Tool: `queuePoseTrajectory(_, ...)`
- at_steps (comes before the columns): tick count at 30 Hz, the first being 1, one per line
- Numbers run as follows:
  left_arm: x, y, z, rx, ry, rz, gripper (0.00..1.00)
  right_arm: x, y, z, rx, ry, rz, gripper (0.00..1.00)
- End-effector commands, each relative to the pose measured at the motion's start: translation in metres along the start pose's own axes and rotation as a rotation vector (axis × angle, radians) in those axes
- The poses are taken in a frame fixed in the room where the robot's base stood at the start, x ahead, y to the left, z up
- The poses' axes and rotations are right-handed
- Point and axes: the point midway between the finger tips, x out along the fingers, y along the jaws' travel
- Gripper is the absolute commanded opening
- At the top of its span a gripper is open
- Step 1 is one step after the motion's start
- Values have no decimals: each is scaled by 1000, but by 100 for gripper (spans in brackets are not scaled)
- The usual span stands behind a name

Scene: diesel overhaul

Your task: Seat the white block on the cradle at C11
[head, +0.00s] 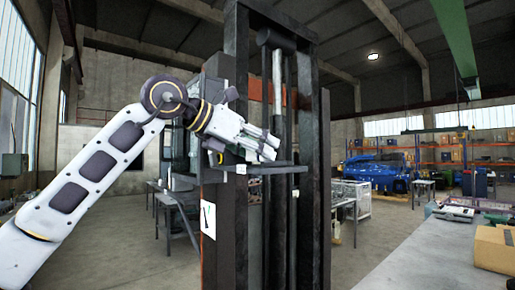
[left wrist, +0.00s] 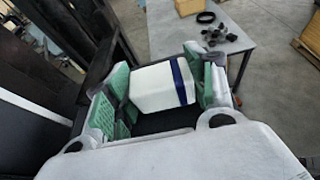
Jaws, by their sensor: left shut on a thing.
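The white block (left wrist: 160,87) with a dark blue band shows in the left wrist view, between the green-padded fingers of my left gripper (left wrist: 160,88). The gripper is shut on it. A dark flat surface (left wrist: 168,121) lies beneath or behind the block; I cannot tell whether they touch. In the head view, my left gripper (head: 268,146) is just above a dark horizontal ledge (head: 285,169) on a tall dark steel frame. The block is hard to make out there. I cannot make out a C11 mark or identify the cradle for certain. My right gripper is out of view.
The tall dark uprights (head: 238,235) stand close around the ledge. A grey worktop (head: 425,255) with a cardboard box (head: 495,248) is at right. A blue engine (head: 378,172) and orange shelving are behind. In the left wrist view, a grey table (left wrist: 185,30) holds small dark parts (left wrist: 218,36).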

Motion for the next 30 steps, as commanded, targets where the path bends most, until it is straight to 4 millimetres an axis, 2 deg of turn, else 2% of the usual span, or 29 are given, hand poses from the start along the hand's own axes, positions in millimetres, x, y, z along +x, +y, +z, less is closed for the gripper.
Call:
queuePoseTrajectory(20, 4, -1, -10, 1, 1, -1, 34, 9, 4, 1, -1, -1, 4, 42)
queuePoseTrajectory(21, 4, -1, -10, 1, 1, -1, 56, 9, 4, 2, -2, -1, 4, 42)
queuePoseTrajectory(26, 4, -1, -10, 1, 2, -2, 77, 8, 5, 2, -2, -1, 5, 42)
queuePoseTrajectory(30, 4, -2, -10, 1, 3, -3, 78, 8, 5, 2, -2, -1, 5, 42)
